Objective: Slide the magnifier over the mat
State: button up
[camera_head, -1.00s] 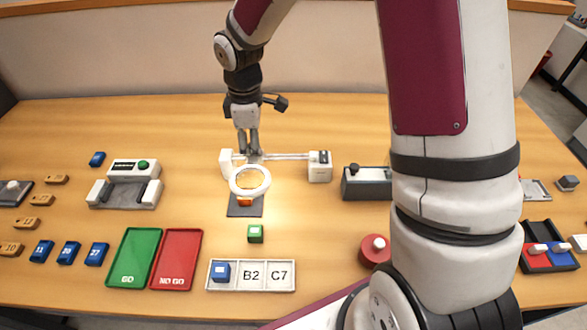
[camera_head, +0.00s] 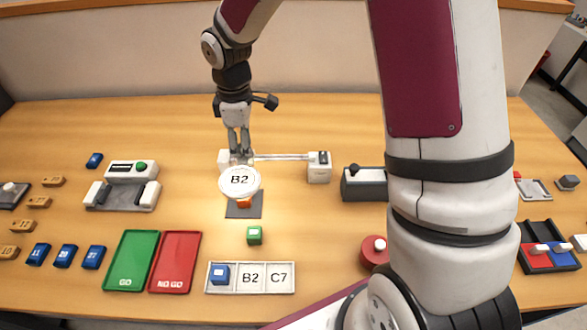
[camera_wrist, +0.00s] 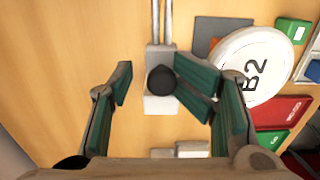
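The magnifier (camera_head: 240,182) is a white round ring whose lens now shows large "B2" lettering. In the head view it overlaps the back part of the dark grey mat (camera_head: 244,212), where an orange piece (camera_head: 244,204) partly shows below the ring. In the wrist view the magnifier (camera_wrist: 262,62) lies to the right, beside a grey patch that looks like the mat (camera_wrist: 208,28). My gripper (camera_head: 240,153) is just behind the ring at the rail's left end. Its fingers are apart, on either side of a black knob (camera_wrist: 161,79) on a white block (camera_wrist: 161,105).
A white rail (camera_head: 282,157) runs right to an end block (camera_head: 319,168). A green cube (camera_head: 254,235) sits in front of the mat, with a white tray (camera_head: 250,290) before it. Green (camera_head: 132,258) and red (camera_head: 175,258) trays lie front left.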

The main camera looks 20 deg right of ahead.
jog(key=shift+r+p, duration=1.6)
jog(key=shift+r, duration=1.75)
jog(key=shift+s+r, duration=0.1)
jog(key=shift+r, duration=0.1)
jog(key=s+d+r+m+t, duration=0.1)
jog(key=s+d+r+m, duration=0.15)
jog(key=s+r, duration=0.35)
jog(key=s+d+r+m+t+h, duration=0.1)
jog(key=s+d+r+m, duration=0.1)
jog(key=s+r+m, duration=0.3)
jog(key=s+d+r+m+t, duration=0.1)
jog(key=s+d+r+m, duration=0.15)
jog(key=s+r, duration=0.45)
jog(key=s+d+m+t+y, duration=0.1)
jog(key=s+m+t, duration=0.1)
jog(key=s, duration=0.7)
jog(key=shift+s+f+m, duration=0.15)
jog(key=shift+s+m, duration=0.05)
jog(key=shift+m, duration=0.4)
